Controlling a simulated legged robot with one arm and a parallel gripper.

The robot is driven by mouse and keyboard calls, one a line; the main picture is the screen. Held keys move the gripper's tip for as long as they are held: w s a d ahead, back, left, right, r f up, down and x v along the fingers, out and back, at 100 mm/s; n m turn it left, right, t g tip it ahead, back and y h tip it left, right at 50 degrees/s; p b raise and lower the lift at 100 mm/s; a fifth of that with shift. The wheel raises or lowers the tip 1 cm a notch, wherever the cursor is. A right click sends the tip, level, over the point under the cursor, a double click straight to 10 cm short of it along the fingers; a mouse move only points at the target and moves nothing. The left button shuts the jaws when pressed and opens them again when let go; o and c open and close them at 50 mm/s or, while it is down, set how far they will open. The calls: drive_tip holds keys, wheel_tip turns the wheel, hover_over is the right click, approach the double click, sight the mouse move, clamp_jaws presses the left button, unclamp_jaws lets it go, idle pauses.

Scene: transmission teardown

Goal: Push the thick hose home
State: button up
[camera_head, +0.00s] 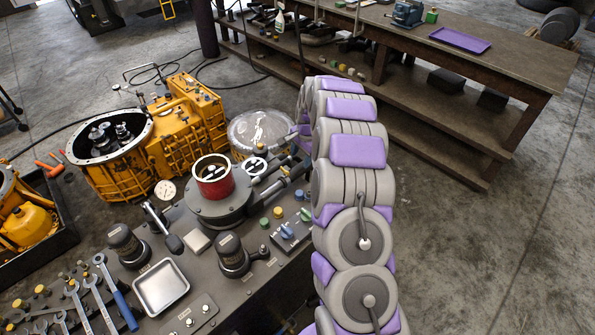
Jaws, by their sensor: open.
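A thick dark hose-like piece (283,177) lies at the right of the round grey fixture (222,206) on the dark bench. It runs up and right toward my arm, where its far end is hidden. I cannot tell whether it is fully seated. A red ring-shaped cup (214,178) stands on top of the fixture. My grey and purple arm rises on the right of the bench and bends at the top.
A yellow transmission housing (190,122) stands behind the bench at left. A metal tray (160,286), wrenches (90,295) and black cylinders (232,252) occupy the bench front. A wooden workbench (470,75) with a purple tray (460,40) stands behind. Floor at right is clear.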

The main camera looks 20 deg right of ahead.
sight(298, 168)
drive_tip(key=f, duration=0.2)
drive_tip(key=w+f, duration=0.1)
drive_tip(key=f, duration=0.2)
drive_tip(key=f+b, duration=0.1)
drive_tip(key=f, duration=0.2)
drive_tip(key=shift+w+a+f, duration=0.2)
drive_tip(key=shift+w+a, duration=0.15)
drive_tip(key=shift+c, duration=0.5)
clamp_jaws()
